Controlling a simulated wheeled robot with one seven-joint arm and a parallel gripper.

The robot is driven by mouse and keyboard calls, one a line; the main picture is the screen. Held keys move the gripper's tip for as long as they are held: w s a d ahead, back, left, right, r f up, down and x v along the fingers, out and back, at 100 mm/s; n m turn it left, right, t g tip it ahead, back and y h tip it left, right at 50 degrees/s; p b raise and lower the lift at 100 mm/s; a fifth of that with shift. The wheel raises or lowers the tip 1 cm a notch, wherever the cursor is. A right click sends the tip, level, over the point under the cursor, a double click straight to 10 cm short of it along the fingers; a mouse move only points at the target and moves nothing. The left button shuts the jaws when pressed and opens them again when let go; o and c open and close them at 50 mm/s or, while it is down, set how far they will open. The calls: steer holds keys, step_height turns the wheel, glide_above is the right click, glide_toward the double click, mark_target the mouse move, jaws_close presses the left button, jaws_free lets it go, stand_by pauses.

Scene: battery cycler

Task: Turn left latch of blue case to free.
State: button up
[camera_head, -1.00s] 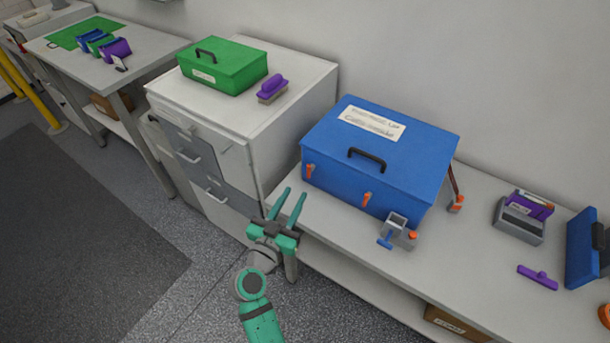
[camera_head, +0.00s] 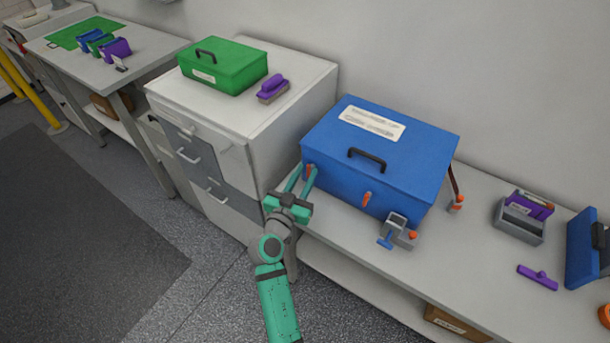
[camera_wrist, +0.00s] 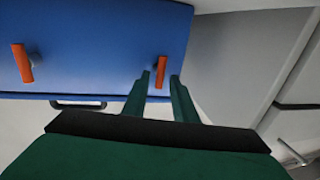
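The blue case (camera_head: 375,150) stands closed on the bench, a black handle on its lid. Its left latch (camera_head: 309,172) is a small orange tab on the front face. My gripper (camera_head: 302,178) is at that latch, its green fingers reaching toward the case front. In the wrist view, the left latch (camera_wrist: 161,72) shows between the tips of my open fingers (camera_wrist: 160,80), with a gap visible on the right side. I cannot tell whether a finger touches it. The other front latch (camera_head: 367,199) also shows in the wrist view (camera_wrist: 22,63); both look roughly upright, slightly tilted.
A grey clamp-like fixture (camera_head: 398,232) stands at the case's front right corner. A grey holder (camera_head: 519,222) and a purple tool (camera_head: 537,278) lie farther right.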

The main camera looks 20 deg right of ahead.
jaws_close()
steer(key=shift+w+a+n, duration=0.1)
steer(key=shift+n, duration=0.2)
steer(key=n, duration=0.4)
steer(key=shift+w+a+r+g+y, duration=0.1)
steer(key=shift+w+a+g+y, duration=0.1)
steer(key=shift+a+g+y, duration=0.15)
steer(key=n+g, duration=0.1)
steer(key=n, duration=0.2)
steer(key=f+n+g, duration=0.1)
steer(key=n, duration=0.3)
steer(key=n+g+h, duration=0.1)
steer(key=n, duration=0.3)
steer(key=shift+w+a+f, duration=0.15)
steer(key=shift+w+a, duration=0.1)
steer(key=shift+w, duration=0.15)
steer(key=shift+f, duration=0.1)
steer(key=shift+o, duration=1.1)
jaws_free()
steer(key=shift+o, duration=0.2)
